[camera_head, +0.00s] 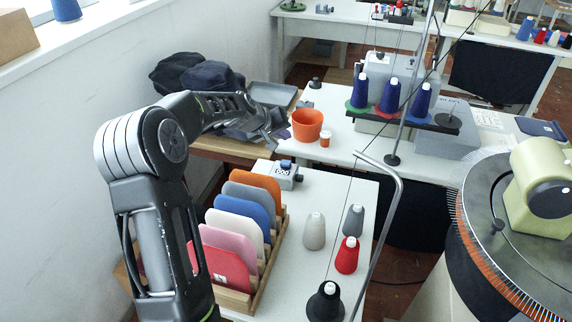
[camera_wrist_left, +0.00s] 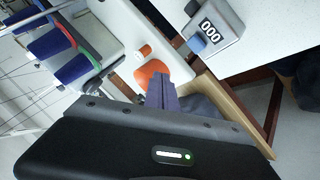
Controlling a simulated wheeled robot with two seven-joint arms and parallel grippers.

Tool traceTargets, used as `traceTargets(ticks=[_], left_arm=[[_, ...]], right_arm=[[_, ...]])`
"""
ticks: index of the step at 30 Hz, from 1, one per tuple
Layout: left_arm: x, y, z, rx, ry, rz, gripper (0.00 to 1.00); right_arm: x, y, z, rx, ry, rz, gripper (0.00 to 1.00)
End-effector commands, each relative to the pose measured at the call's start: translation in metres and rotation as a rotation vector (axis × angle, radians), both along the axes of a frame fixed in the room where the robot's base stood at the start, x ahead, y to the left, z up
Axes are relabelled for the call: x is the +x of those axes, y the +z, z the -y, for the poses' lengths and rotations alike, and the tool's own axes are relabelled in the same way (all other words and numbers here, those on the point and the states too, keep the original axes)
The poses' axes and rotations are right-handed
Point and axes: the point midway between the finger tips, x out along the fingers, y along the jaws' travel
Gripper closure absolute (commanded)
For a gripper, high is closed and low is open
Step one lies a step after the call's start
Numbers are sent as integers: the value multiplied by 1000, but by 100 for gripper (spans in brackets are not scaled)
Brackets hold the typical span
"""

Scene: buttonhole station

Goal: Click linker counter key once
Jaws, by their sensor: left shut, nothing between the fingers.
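The linker counter (camera_head: 282,177) is a small grey box at the far end of the white table, and its display reads 000. Its blue key (camera_head: 286,164) sits on top. In the left wrist view the counter (camera_wrist_left: 222,28) is at the upper right, with the blue key (camera_wrist_left: 196,43) at its lower left side. My left gripper (camera_head: 276,137) is shut and empty, beyond and above the counter in the head view, apart from it. In the left wrist view its fingertips (camera_wrist_left: 162,90) point towards the orange cup, left of the key. My right gripper is not in view.
A wooden rack (camera_head: 270,255) of coloured knitted panels stands beside my left arm. Several yarn cones, including a red one (camera_head: 347,256), stand on the white table. An orange cup (camera_head: 307,125) stands on the table behind. A bent metal rod (camera_head: 384,235) rises at the right.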

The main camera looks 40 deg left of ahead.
Motion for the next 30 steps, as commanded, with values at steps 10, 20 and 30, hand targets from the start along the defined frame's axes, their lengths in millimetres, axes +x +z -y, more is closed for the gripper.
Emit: traceTargets(ticks=[10,20,30], left_arm=[[0,-52,0,-2,0,-1,100],[0,-71,0,1,-1,0,100],[0,-70,0,1,-1,0,100]], right_arm=[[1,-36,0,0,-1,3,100],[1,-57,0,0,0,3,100],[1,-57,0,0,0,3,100]])
